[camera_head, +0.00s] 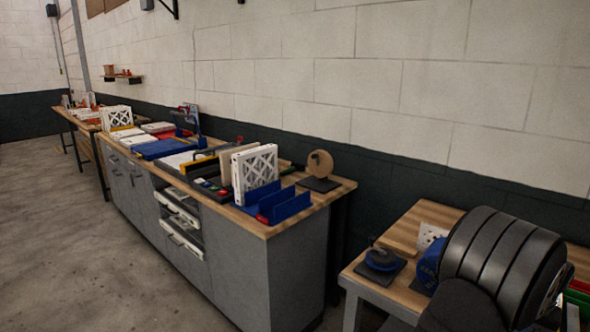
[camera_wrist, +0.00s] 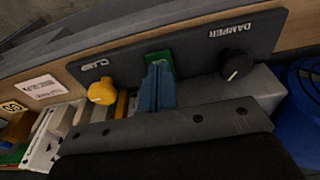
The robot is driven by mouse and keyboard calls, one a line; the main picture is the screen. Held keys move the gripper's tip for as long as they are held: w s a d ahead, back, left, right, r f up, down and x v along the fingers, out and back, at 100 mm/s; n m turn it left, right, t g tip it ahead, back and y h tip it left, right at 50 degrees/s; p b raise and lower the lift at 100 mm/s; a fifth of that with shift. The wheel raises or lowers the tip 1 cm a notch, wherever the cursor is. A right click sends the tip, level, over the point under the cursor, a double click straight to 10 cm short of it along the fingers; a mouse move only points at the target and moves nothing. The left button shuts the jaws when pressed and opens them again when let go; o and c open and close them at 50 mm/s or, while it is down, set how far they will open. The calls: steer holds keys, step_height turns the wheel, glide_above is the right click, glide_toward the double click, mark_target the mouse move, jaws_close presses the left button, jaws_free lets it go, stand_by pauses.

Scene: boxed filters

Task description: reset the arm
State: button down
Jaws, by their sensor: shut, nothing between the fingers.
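In the wrist view, my gripper (camera_wrist: 158,88) shows as two blue-grey fingers close together in the middle. They are shut with nothing held between them. Behind the fingertips is a dark control panel (camera_wrist: 195,55), with a yellow knob (camera_wrist: 101,91) marked CLAMP on the left and a black knob (camera_wrist: 236,65) marked DAMPER on the right. A small green patch (camera_wrist: 158,57) shows just beyond the fingertips. Whether the fingers touch the panel I cannot tell. I do not make out my gripper in the head view.
A long grey workbench (camera_head: 283,262) carries white lattice filters (camera_head: 254,173), blue trays (camera_head: 285,205) and other parts. A smaller wooden table (camera_head: 386,288) stands at the right. Open floor (camera_head: 60,240) lies left. In the wrist view, a blue object (camera_wrist: 304,85) is at the right edge.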

steer(key=a+r+n, duration=0.1)
steer(key=r+n, duration=0.5)
steer(key=r, duration=0.2)
steer(key=w+a+r+n+g+h, duration=0.1)
steer(key=a+r+n, duration=0.1)
steer(key=r+n, duration=0.3)
steer(key=shift+w+a+r+n, duration=0.25)
steer(key=shift+r+n, duration=0.15)
steer(key=shift+r, duration=1.75)
